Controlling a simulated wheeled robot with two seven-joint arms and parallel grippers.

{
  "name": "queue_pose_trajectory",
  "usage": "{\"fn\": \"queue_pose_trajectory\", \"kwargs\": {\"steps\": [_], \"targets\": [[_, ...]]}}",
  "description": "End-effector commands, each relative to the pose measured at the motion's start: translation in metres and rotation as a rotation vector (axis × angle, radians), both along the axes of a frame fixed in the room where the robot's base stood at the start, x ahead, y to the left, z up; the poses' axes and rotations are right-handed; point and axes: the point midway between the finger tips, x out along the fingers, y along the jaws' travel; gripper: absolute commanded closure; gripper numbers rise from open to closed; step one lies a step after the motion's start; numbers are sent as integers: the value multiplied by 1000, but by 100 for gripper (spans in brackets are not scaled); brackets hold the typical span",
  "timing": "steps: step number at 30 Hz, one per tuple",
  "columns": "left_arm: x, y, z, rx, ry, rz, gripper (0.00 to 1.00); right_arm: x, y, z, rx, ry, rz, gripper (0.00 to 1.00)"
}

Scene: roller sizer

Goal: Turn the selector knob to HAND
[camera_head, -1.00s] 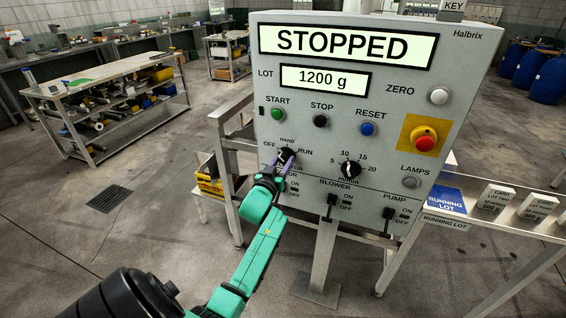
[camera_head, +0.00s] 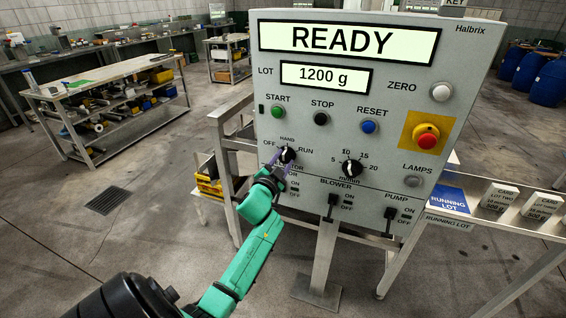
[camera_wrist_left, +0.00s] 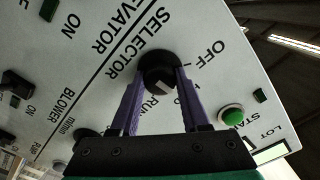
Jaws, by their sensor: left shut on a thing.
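The black selector knob (camera_head: 288,154) is on the lower left of the grey control panel (camera_head: 385,110), with OFF to its left, HAND above and RUN to its right. It also shows in the left wrist view (camera_wrist_left: 157,68), where its white mark faces the side of the HAND and RUN labels. The exact pointing is hard to tell, as a finger partly covers HAND. My left gripper (camera_head: 278,160) is shut on the knob, one purple finger on each side, also in the left wrist view (camera_wrist_left: 158,88). The large display (camera_head: 345,40) reads READY. My right gripper is not in view.
START (camera_head: 278,112), STOP (camera_head: 320,118) and RESET (camera_head: 369,127) buttons sit above the knob. A rotary dial (camera_head: 351,168) is to its right, with BLOWER (camera_head: 331,203) and PUMP (camera_head: 389,215) switches below. A red emergency button (camera_head: 426,137) is further right.

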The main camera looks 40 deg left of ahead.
Motion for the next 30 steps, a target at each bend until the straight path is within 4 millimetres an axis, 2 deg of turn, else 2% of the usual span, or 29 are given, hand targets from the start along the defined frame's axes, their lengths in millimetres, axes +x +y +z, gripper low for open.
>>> {"fn": "queue_pose_trajectory", "kwargs": {"steps": [7, 21, 22, 24, 30], "targets": [[0, 0, -1, 68, 27, 0, 100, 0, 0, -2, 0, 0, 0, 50], [0, 0, -1, 80, 32, 0, 100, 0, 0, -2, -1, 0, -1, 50], [0, 0, -1, 80, 32, 0, 47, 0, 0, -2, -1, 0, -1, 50], [0, 0, -1, 80, 32, 0, 24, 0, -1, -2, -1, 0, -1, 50], [0, 0, -1, 81, 30, 0, 24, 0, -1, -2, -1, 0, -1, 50]]}}
